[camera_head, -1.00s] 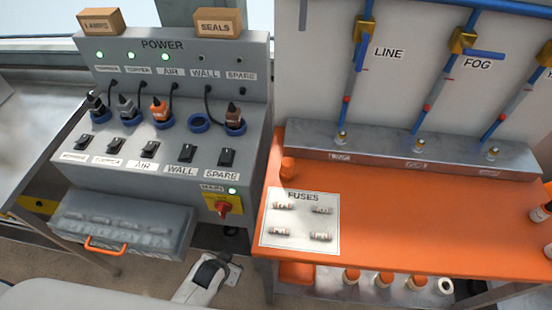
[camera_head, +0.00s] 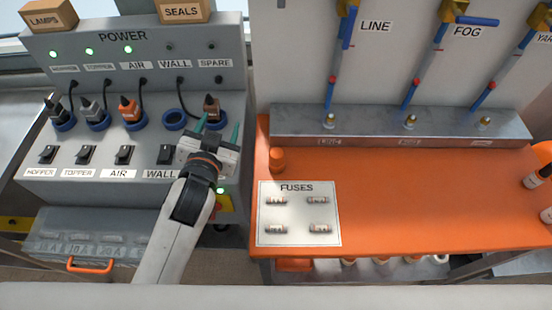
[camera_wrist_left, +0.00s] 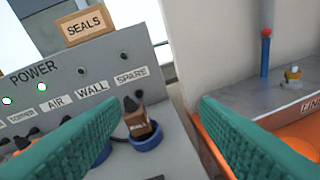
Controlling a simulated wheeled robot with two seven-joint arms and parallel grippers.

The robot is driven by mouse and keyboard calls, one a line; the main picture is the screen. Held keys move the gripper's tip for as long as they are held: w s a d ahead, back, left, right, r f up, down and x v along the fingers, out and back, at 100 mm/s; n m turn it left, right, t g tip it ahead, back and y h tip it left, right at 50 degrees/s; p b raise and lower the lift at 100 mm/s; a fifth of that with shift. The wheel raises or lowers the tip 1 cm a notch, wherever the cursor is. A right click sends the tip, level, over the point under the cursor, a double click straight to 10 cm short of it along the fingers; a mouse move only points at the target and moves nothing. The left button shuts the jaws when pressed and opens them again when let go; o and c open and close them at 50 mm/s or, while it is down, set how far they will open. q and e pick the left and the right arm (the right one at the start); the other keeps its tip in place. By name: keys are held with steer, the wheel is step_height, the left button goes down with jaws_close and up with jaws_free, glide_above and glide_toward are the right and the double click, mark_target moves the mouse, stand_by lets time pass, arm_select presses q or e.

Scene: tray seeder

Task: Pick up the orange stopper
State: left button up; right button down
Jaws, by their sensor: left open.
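The orange stopper (camera_head: 277,160) is a short orange cylinder standing at the left end of the orange bench top (camera_head: 400,190), just behind the fuse card. In the left wrist view, an orange rounded shape at the lower right edge looks like part of it, partly cut off. My left gripper (camera_head: 217,128) is open and empty, its green fingers pointing up and away in front of the grey power panel. It is left of the stopper and apart from it. In the left wrist view the fingers (camera_wrist_left: 162,97) are spread, with the SPARE plug (camera_wrist_left: 138,120) behind the gap. My right gripper is not seen.
The power panel (camera_head: 100,140) with plugs, switches and cables stands close by my left gripper. The FUSES card (camera_head: 298,238) lies in front of the stopper. A grey metal ledge (camera_head: 400,122) with valve pipes runs behind. The bench middle is clear; bottles stand far right.

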arm_select(q)
steer(key=d+r+m+h, duration=1.6)
steer(key=d+r+h, duration=0.1)
steer(key=r, duration=0.1)
steer(key=s+d+f+m+g+h, duration=0.1)
steer(key=s+d+m+g, duration=0.4)
steer(key=m+g, duration=0.4)
steer(key=s+d+f+m+g+h, duration=0.1)
steer(key=s+d+m+g, duration=0.4)
steer(key=m+g, duration=0.4)
steer(key=m+t+y+p, duration=0.2)
steer(key=m+y, duration=0.1)
steer(key=y, duration=1.7)
glide_above(277, 153)
steer(key=w, duration=0.1)
step_height(277, 153, down, 20)
steer(key=shift+w+f, duration=0.1)
steer(key=shift+f, duration=0.1)
steer(key=f+p, duration=0.1)
steer(key=f, duration=0.1)
steer(key=s+f+p, duration=0.1)
steer(key=f, duration=0.1)
steer(key=shift+s+a+f, duration=0.1)
steer(key=shift+s+f, duration=0.05)
steer(key=shift+f, duration=0.15)
steer(key=shift+f+p, duration=0.3)
steer(key=shift+f, duration=0.3)
steer(key=c, duration=1.1)
